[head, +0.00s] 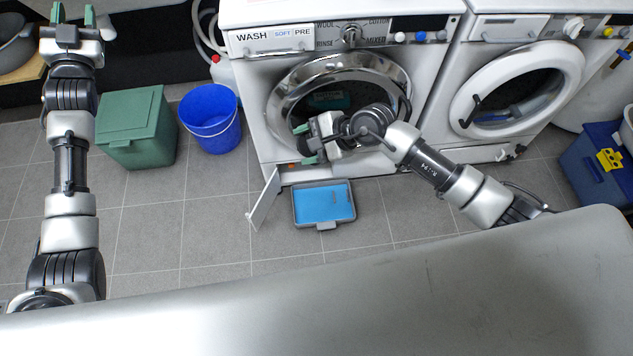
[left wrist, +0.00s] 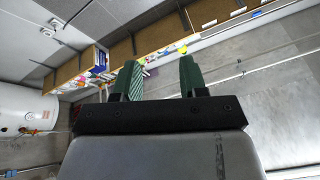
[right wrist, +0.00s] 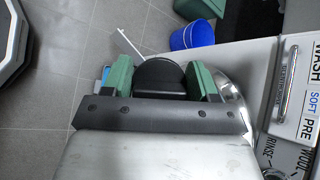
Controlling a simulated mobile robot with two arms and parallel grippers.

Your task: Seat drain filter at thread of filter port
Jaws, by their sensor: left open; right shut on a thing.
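My right gripper (head: 305,144) is in front of the lower left of the left washing machine (head: 246,80). In the right wrist view, its green fingers are shut on a dark rounded thing (right wrist: 160,76), which looks like the drain filter. The white flap (head: 263,200) at the machine's foot hangs open. The filter port is not clearly visible, and I cannot tell whether the filter touches it. My left gripper (head: 75,28) is raised at the far left, open and empty, also seen in the left wrist view (left wrist: 158,78).
A grey tray (head: 325,226) with a blue inside lies on the floor below the port area. A blue bucket (head: 210,118) and a green bin (head: 137,127) stand to the left. A second washing machine (head: 515,80) stands to the right. The tiled floor at front left is clear.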

